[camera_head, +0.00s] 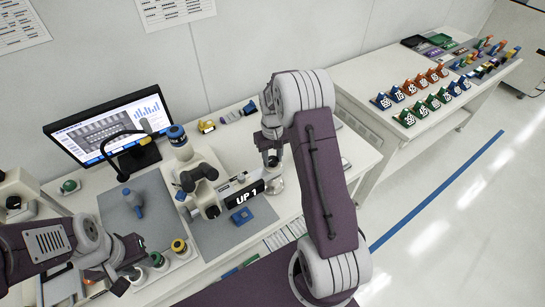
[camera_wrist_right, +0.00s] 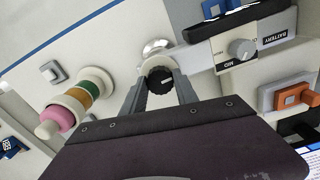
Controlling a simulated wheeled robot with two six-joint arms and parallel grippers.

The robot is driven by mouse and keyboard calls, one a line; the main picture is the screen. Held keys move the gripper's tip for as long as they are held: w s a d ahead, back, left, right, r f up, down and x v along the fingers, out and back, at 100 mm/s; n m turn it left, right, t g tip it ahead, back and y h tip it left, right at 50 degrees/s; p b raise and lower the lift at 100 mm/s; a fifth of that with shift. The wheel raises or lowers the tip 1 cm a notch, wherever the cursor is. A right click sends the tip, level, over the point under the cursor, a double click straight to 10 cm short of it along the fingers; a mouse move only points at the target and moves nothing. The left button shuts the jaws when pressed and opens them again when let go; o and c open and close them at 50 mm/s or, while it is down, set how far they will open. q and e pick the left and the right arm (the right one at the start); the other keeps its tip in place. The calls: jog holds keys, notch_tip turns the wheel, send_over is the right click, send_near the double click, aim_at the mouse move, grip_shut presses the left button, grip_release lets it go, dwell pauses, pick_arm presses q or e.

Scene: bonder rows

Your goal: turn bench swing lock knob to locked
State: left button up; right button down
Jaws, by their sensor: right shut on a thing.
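The black ribbed knob (camera_wrist_right: 160,80) stands on a light bracket beside a silver post, and in the right wrist view it is between the two grey fingers of my right gripper (camera_wrist_right: 162,92). The gripper is shut on it. In the head view my right gripper (camera_head: 271,158) reaches down to the bench, right of the microscope (camera_head: 190,170), and its fingers mostly hide the knob. Any lock marking on the knob is too small to read. My left gripper (camera_head: 127,279) is low at the left, near small bottles; its finger gap is unclear.
A monitor (camera_head: 110,128) stands behind left. A grey dial (camera_wrist_right: 241,48) and a pink, orange and green stack (camera_wrist_right: 80,103) flank the right gripper. A second table (camera_head: 385,75) holds rows of coloured holders.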

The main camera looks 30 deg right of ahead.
aim_at(273, 159)
jog(key=shift+w+r+m, duration=0.1)
jog(key=shift+m, duration=0.3)
dwell(0.3)
jog(key=c, duration=0.9)
grip_release()
jog(key=shift+c, duration=0.2)
notch_tip(273, 159, up, 9)
jog(key=b, duration=0.1)
